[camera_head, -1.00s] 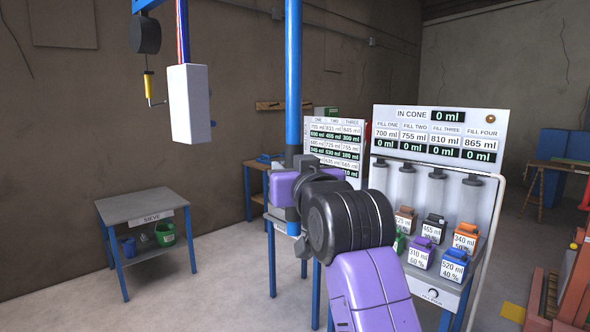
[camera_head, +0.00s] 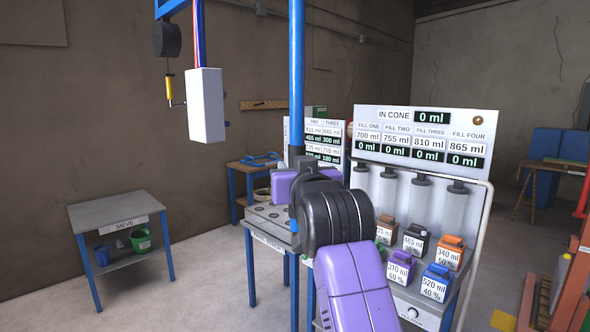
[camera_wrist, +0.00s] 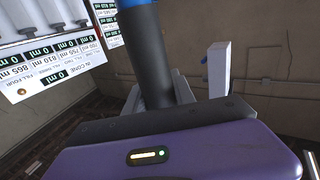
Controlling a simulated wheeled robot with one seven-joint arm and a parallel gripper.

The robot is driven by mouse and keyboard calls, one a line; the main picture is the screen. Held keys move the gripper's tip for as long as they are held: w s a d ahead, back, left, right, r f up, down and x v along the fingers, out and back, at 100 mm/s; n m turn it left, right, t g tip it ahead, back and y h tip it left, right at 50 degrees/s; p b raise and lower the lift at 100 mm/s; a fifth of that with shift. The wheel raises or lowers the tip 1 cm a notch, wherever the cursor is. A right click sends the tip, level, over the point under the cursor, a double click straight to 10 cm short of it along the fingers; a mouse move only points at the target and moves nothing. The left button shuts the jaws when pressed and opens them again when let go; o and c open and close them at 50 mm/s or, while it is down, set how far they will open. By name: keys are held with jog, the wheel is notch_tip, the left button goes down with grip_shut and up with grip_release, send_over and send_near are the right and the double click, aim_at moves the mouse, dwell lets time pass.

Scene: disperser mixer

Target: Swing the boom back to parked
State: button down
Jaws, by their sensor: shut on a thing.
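The blue boom (camera_head: 172,8) shows only in part at the top left of the head view. A white box (camera_head: 205,105) hangs from it on a red and blue line, beside a dark round weight (camera_head: 166,40) and a yellow-handled piece (camera_head: 169,90). An upright blue pole (camera_head: 297,75) with a dark lower part (camera_wrist: 156,65) runs out of the top of the head view; its link to the boom is out of view. My gripper (camera_head: 294,178) is shut on the pole's dark part. The fingertips are mostly hidden by the pole and my wrist.
A filling stand (camera_head: 478,118) with several tubes and labelled canisters is close at right. A bench with round holes (camera_head: 262,217) lies behind my gripper. The small SIEVE table (camera_head: 88,212) stands at left. Open floor (camera_head: 190,280) lies between table and bench.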

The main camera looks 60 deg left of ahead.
jog(key=c, duration=1.1)
grip_release()
jog(key=shift+o, duration=0.2)
jog(key=shift+d, duration=0.1)
jog(key=b+v, duration=0.2)
jog(key=v, duration=0.5)
jog(key=shift+d, duration=0.3)
jog(key=shift+s, duration=0.1)
